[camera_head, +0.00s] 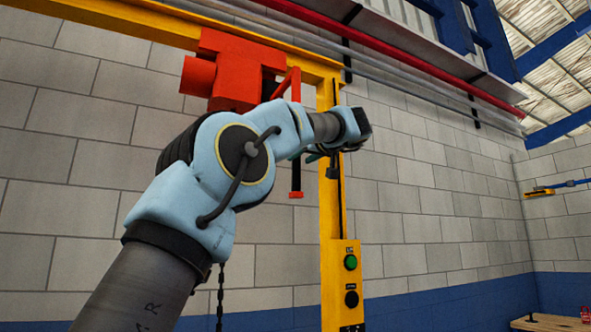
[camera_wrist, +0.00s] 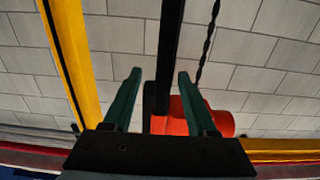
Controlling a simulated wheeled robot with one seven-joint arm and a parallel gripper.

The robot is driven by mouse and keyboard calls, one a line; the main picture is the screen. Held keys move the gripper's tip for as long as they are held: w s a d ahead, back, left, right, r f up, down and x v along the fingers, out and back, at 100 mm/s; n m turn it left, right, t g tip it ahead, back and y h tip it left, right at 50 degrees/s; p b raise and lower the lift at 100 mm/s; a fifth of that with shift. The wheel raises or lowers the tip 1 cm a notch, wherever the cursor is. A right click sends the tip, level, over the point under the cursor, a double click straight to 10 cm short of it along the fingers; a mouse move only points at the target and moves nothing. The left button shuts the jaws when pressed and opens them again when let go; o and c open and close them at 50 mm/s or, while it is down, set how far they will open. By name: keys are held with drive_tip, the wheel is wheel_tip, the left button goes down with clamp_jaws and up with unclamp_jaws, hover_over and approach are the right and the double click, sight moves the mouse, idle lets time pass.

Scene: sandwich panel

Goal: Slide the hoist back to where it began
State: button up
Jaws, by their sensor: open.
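The orange-red hoist (camera_head: 232,75) hangs on the yellow overhead beam (camera_head: 120,20), left of the yellow post (camera_head: 327,225). A dark bar with a red lower end (camera_head: 296,194) hangs beside it, partly hidden by my arm. My gripper (camera_head: 318,157) is near the post, right of the hoist and lower. In the wrist view my gripper (camera_wrist: 159,73) has its two green fingers apart. The dark bar (camera_wrist: 170,40) shows in the gap between them; I cannot tell its depth. The hoist (camera_wrist: 215,119) appears behind the right finger.
A dark chain (camera_head: 221,295) hangs below the hoist. The post carries a control box with a green button (camera_head: 350,262) and a black one. A red pipe (camera_head: 400,50) runs along the block wall above. The space right of the post is clear.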

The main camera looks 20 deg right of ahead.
drive_tip(key=s, duration=0.1)
drive_tip(key=s+b, duration=0.1)
drive_tip(key=s, duration=0.3)
drive_tip(key=shift+d, duration=0.3)
